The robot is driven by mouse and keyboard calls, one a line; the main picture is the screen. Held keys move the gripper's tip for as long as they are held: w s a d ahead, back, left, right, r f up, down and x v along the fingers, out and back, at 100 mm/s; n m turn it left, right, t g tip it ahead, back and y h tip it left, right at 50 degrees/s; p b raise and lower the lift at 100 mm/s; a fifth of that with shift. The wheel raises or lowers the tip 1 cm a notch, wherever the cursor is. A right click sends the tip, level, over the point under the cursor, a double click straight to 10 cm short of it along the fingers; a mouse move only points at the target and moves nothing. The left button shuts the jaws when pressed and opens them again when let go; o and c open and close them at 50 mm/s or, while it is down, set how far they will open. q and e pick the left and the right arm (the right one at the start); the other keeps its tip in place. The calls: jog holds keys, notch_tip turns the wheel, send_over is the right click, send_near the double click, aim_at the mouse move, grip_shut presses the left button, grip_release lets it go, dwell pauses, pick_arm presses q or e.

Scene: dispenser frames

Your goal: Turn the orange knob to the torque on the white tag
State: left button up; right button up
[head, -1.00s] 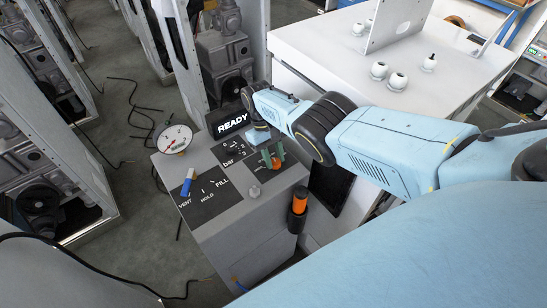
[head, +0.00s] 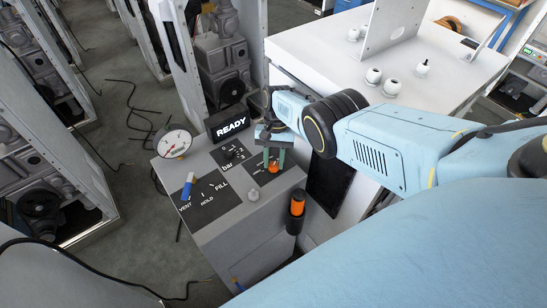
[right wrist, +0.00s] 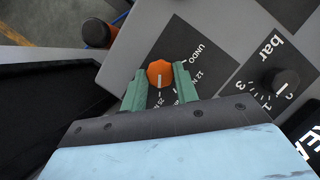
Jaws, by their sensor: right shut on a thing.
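The orange knob (head: 274,168) sits on a dark patch on the grey panel top (head: 228,202). In the right wrist view the orange knob (right wrist: 160,72) has a white pointer line towards the picture's bottom. Markings beside it include "UNDO", "12 N" and what looks like "25". My right gripper (head: 273,165) reaches down from above and its green fingers stand on either side of the knob, shut on it. The fingers also show in the right wrist view (right wrist: 160,82). They hide part of the scale. I cannot make out the white tag. My left gripper is not in view.
A black "bar" knob (right wrist: 283,82), a blue-handled lever (head: 187,187), a round gauge (head: 174,142) and a black READY sign (head: 230,123) surround the knob's patch. An orange-and-black cylinder (head: 297,207) hangs at the panel's right side. A white cabinet (head: 320,55) stands behind.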

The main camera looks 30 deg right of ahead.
dwell(0.4)
jog(key=o, duration=1)
jog(key=shift+r, duration=0.1)
jog(key=p+v, duration=0.2)
jog(key=v, duration=0.5)
jog(key=shift+d+r, duration=0.15)
